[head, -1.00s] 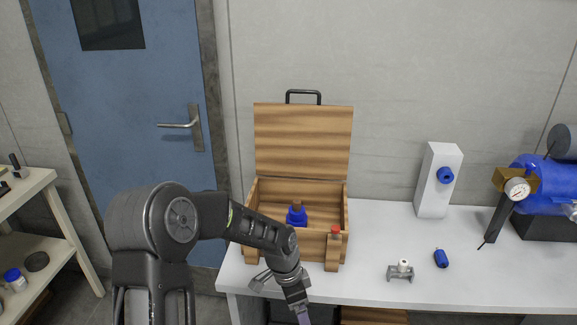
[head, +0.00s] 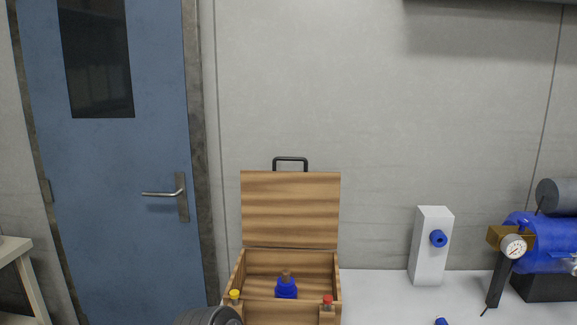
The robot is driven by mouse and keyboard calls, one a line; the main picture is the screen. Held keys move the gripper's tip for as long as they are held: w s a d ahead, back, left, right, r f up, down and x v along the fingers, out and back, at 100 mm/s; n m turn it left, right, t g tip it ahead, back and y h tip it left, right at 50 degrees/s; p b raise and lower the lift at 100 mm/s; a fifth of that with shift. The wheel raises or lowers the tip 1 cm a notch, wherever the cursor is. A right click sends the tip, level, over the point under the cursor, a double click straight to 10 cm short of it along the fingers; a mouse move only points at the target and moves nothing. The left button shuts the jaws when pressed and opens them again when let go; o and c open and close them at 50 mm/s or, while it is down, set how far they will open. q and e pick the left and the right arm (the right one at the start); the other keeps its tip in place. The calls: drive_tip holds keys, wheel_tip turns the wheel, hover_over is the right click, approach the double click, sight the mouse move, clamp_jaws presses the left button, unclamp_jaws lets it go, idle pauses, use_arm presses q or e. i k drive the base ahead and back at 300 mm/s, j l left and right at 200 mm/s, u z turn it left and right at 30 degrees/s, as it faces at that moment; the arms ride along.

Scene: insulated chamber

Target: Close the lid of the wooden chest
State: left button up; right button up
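The wooden chest (head: 334,290) stands at the bottom middle of the head view, on the white table. Its lid (head: 290,210) is raised upright behind the box, with a dark handle (head: 291,160) on its top edge. A blue object with a brown top (head: 286,288) is inside the chest. A yellow knob (head: 235,295) and a red knob (head: 327,300) show at the chest's front. A dark part of my arm shows at the bottom edge, left of the chest's front. Neither gripper is in view.
A white upright block (head: 431,250) with a blue knob stands right of the chest. A blue tank with a gauge (head: 513,247) stands at the far right. The white table (head: 378,295) is clear just right of the chest. A wall rises behind.

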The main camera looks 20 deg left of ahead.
sight(279, 208)
drive_tip(key=j+u, duration=0.15)
drive_tip(key=u, duration=0.3)
drive_tip(key=j+u, duration=0.1)
drive_tip(key=u, duration=0.4)
drive_tip(key=j+u, duration=0.15)
drive_tip(key=u, duration=0.3)
drive_tip(key=i+j+u, duration=0.1)
drive_tip(key=u, duration=0.4)
